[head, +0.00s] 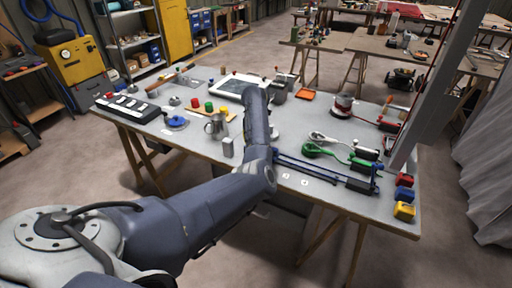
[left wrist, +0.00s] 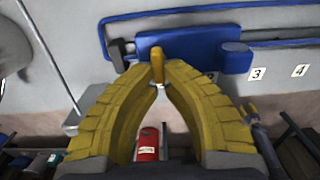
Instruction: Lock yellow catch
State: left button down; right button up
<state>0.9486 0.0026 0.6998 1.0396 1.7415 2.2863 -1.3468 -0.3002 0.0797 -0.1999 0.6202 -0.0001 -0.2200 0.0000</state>
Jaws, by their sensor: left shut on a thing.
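The yellow catch (left wrist: 157,66) is a small upright lever in front of a blue block (left wrist: 190,52) in the left wrist view. My left gripper (left wrist: 158,84) has its two yellow ribbed fingers closed in on the catch, with the tips at its lower part. In the head view my left arm covers this spot, so gripper and catch are hidden there. A long blue bar frame (head: 325,172) runs to the right from behind the arm along the table's front. My right gripper is in neither view.
Number tags 3 (left wrist: 257,73) and 4 (left wrist: 300,71) lie right of the block. The workbench (head: 340,205) holds a metal jug (head: 216,127), green-handled tool (head: 318,150) and yellow box (head: 404,211). A grey post (head: 425,90) stands at right.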

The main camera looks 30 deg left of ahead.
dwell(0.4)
pick_arm(q)
jog(key=c, duration=1.5)
grip_release()
jog(key=shift+r, duration=0.1)
notch_tip(320, 180, up, 12)
jog(key=shift+f, duration=0.1)
